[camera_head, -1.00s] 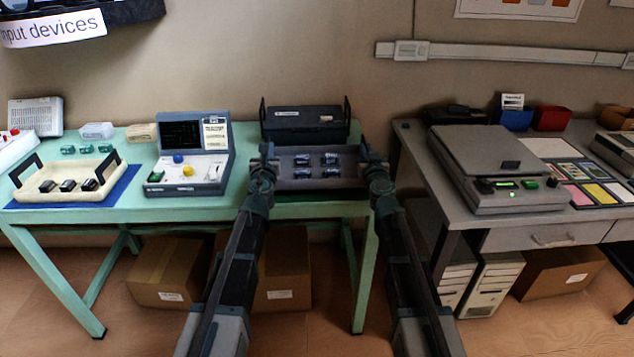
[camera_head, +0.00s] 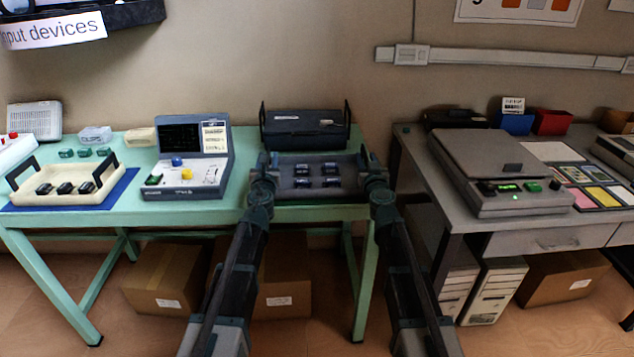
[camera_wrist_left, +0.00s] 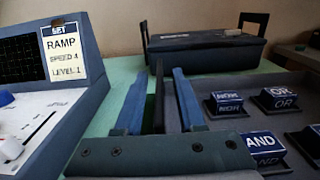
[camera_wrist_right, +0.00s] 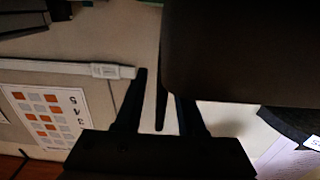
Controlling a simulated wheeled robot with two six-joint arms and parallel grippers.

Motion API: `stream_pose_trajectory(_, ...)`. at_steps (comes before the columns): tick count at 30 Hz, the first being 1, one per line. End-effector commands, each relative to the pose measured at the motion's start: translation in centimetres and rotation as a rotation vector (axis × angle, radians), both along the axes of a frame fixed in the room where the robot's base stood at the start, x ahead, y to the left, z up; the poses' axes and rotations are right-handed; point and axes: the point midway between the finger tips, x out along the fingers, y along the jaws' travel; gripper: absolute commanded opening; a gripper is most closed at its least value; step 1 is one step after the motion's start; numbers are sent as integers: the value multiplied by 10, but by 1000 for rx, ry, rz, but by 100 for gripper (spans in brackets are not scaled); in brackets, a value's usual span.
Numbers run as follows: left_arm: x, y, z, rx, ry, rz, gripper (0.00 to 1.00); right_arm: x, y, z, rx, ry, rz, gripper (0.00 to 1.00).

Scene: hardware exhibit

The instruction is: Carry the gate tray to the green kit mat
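The gate tray (camera_head: 346,187) is a dark grey tray with upright end handles and several dark labelled gate blocks. It is at the front of the green table in the head view; its blocks and floor (camera_wrist_left: 225,115) show in the left wrist view. My left gripper (camera_head: 264,163) is at its left handle, which stands between the fingers (camera_wrist_left: 158,90). My right gripper (camera_head: 374,164) is at its right handle, also between the fingers (camera_wrist_right: 160,100). I cannot identify a green kit mat in view.
A black case (camera_head: 300,130) stands right behind the tray. A blue console (camera_head: 190,165) stands to its left. Further left, a cream tray (camera_head: 100,188) lies on a blue mat (camera_head: 128,184). A grey desk (camera_head: 480,228) with a flat grey device is to the right, across a gap.

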Motion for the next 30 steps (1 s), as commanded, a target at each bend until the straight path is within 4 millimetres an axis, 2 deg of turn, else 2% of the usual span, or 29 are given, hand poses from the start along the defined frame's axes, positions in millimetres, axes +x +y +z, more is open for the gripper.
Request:
stream_pose_trajectory(5,-23,-1,0,0,0,0,39,0,0,0,0,0,0,39)
stream_pose_trajectory(18,-107,-7,0,-1,1,-1,39,0,0,0,0,0,0,39)
stream_pose_trajectory(22,-115,-8,0,-1,1,-1,39,0,0,0,0,0,0,39)
stream_pose_trajectory(30,-115,-8,0,0,1,0,39,-6,0,0,0,0,0,39)
